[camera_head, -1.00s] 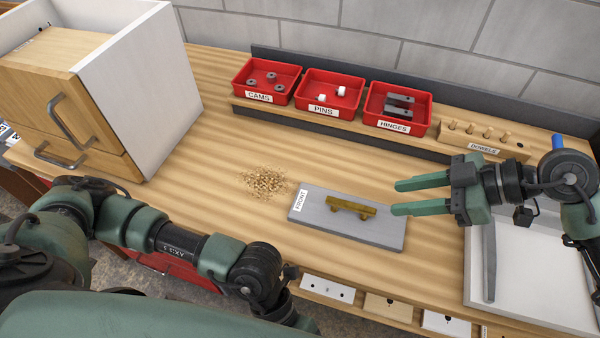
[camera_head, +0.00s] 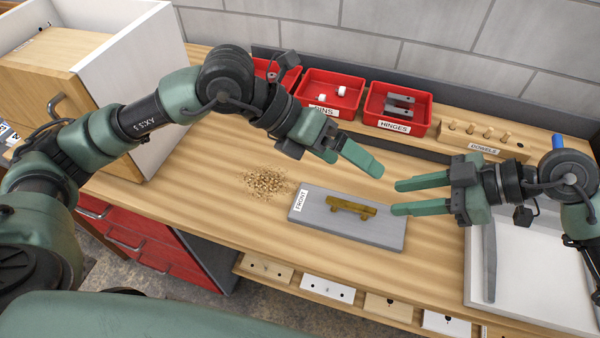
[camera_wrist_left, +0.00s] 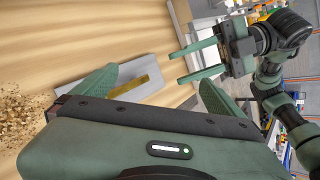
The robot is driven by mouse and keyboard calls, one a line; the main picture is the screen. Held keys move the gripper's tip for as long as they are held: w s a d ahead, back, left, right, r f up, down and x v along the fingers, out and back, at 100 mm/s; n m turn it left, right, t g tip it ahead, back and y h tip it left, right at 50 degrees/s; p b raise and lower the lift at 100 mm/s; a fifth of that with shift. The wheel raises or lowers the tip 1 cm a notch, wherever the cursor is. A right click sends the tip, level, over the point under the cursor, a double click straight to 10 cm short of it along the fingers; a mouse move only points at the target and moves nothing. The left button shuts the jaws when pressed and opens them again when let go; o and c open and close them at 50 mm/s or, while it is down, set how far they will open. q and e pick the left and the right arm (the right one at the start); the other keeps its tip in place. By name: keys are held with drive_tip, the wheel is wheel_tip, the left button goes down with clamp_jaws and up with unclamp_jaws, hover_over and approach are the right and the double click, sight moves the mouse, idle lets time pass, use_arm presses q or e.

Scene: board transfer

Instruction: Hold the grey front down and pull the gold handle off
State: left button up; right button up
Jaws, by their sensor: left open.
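The grey front (camera_head: 330,224) lies flat on the wooden bench, with a white FRONT label at its left end. The gold handle (camera_head: 351,207) sits on top of it near the middle. My right gripper (camera_head: 396,198) is open and empty, its fingers pointing left, just above the front's right end and right of the handle. My left gripper (camera_head: 352,163) is open and empty above the bench, behind the front. In the left wrist view the front (camera_wrist_left: 122,92) and handle (camera_wrist_left: 128,86) show between the left gripper's fingers, with the right gripper (camera_wrist_left: 176,68) beyond.
A pile of wood shavings (camera_head: 264,183) lies left of the front. Red bins of pins (camera_head: 322,110) and hinges (camera_head: 394,125) and a dowel block (camera_head: 480,146) stand behind. A white tray (camera_head: 530,290) is at right, a cabinet (camera_head: 60,75) at left.

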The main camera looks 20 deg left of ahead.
sight(355, 205)
use_arm(q)
drive_tip(key=a+f+m+y, duration=0.1)
drive_tip(key=a+f+m, duration=0.1)
drive_tip(key=m, duration=0.1)
drive_tip(key=a+f+m+g+y, duration=0.1)
drive_tip(key=a+f+m, duration=0.1)
drive_tip(key=m, duration=0.2)
drive_tip(key=a+f+m+g+y, duration=0.1)
drive_tip(key=a+f+m+y, duration=0.1)
drive_tip(key=f+m, duration=0.1)
drive_tip(key=shift+a+m, duration=0.3)
drive_tip(key=shift+m, duration=0.3)
drive_tip(key=shift+s+a+f+m+g+y, duration=0.1)
drive_tip(key=shift+a+f+m+g+y, duration=0.25)
drive_tip(key=shift+a+m, duration=0.25)
drive_tip(key=shift+d+f+m, duration=0.1)
drive_tip(key=shift+f+m, duration=0.15)
drive_tip(key=shift+m, duration=0.05)
drive_tip(key=x, duration=0.7)
drive_tip(key=shift+d+f, duration=0.1)
drive_tip(key=shift+f, duration=0.05)
drive_tip(key=shift+c, duration=0.3)
